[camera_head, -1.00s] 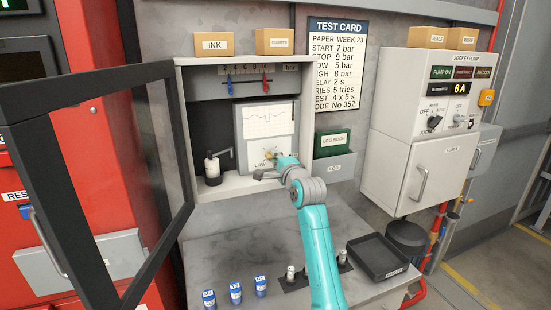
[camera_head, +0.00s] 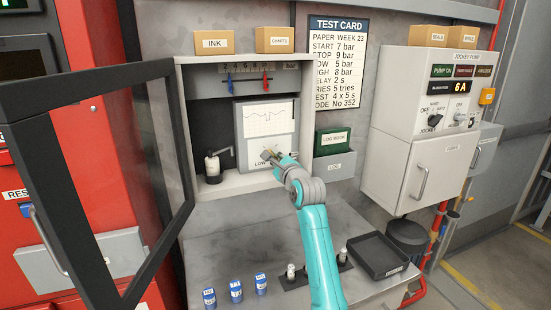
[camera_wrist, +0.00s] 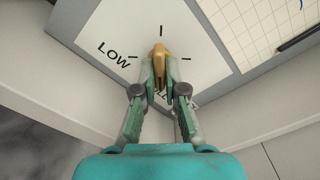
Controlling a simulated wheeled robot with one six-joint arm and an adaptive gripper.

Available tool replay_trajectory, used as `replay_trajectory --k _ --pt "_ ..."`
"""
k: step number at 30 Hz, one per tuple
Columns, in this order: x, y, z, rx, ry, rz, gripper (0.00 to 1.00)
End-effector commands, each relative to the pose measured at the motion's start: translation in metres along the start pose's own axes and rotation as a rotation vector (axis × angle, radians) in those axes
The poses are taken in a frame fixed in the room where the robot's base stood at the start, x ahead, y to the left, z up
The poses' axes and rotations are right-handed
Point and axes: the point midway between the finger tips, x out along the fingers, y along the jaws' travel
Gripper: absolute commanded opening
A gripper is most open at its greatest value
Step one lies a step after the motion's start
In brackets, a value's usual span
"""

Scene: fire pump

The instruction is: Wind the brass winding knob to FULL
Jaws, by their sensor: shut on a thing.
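The brass winding knob (camera_wrist: 159,62) sits on a pale plate with black tick marks around it. The word LOW (camera_wrist: 114,55) stands to its left in the wrist view; the lettering below the knob is mostly hidden by my fingers. My gripper (camera_wrist: 159,76) has a fingertip on each side of the knob and is shut on it. In the head view my gripper (camera_head: 272,156) reaches into the open cabinet at the lower part of the chart recorder (camera_head: 265,122). There the knob is largely hidden by the gripper.
The cabinet's framed door (camera_head: 165,245) stands open at the left. A small black bottle with a lever (camera_head: 213,167) stands inside, left of the recorder. Blue pots (camera_head: 236,291) and a black tray (camera_head: 378,256) are on the bench below. A log book holder (camera_head: 335,166) is at the right.

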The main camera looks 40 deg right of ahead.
Motion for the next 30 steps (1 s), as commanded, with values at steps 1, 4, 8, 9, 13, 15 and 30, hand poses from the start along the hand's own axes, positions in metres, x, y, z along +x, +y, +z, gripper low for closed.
replay_trajectory --k 1,4,8,9,13,15,30 --pt "0.0000 0.0014 -0.0019 0.005 0.003 0.003 0.00" --pt "0.0000 0.0015 -0.0020 0.012 0.004 0.003 0.00" --pt "0.0000 0.0016 -0.0021 0.013 0.004 0.003 0.00" --pt "0.0000 0.0016 -0.0022 0.013 0.004 0.003 0.00" --pt "0.0000 0.0017 -0.0023 0.012 0.004 0.003 0.00" --pt "0.0000 0.0017 -0.0023 0.012 0.004 0.003 0.20" --pt "-0.0094 0.0006 -0.0010 0.012 0.001 0.000 0.35"
